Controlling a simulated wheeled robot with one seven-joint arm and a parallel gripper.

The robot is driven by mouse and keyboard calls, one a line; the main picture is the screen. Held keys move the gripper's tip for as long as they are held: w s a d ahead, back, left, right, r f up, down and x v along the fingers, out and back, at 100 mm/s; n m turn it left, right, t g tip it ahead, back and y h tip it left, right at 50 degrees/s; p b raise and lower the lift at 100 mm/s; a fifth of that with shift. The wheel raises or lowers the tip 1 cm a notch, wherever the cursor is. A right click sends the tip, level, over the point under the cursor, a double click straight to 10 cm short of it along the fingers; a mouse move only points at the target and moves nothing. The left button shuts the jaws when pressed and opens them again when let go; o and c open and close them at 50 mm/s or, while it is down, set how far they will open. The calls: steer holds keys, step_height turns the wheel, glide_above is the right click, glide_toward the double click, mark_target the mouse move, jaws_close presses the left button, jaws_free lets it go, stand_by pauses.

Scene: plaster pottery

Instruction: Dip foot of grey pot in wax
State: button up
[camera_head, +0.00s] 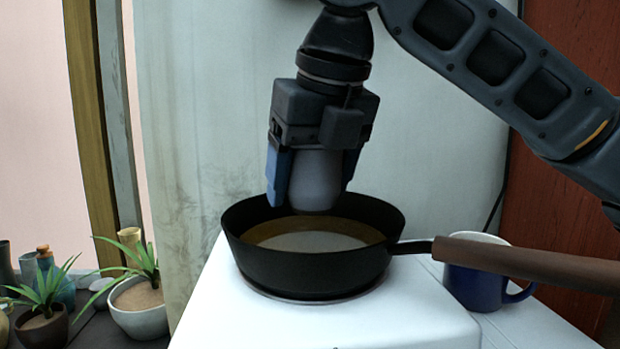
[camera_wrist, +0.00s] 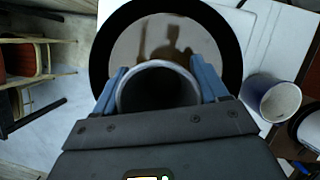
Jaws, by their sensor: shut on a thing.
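The grey pot (camera_head: 316,178) is held upright between the fingers of my gripper (camera_head: 314,185), which is shut on it. Its foot hangs over the black pan (camera_head: 305,272), around the height of the rim; I cannot tell the exact gap to the wax. The wax (camera_head: 310,241) shows as a pale surface inside the pan. In the wrist view, the pot's open mouth (camera_wrist: 158,66) faces the camera between the blue fingers, over the wax (camera_wrist: 205,45). The pot hides part of the pan there.
The pan stands on a white block (camera_head: 330,325), its brown handle (camera_head: 520,262) reaching right. A blue mug (camera_head: 475,285) stands behind the handle, right of the pan. Potted plants (camera_head: 138,305) and small vases (camera_head: 62,280) stand at the left. A pale curtain-like backdrop (camera_head: 200,130) is behind.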

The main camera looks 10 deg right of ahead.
steer(key=shift+r+p, duration=2.65)
steer(key=shift+r, duration=0.5)
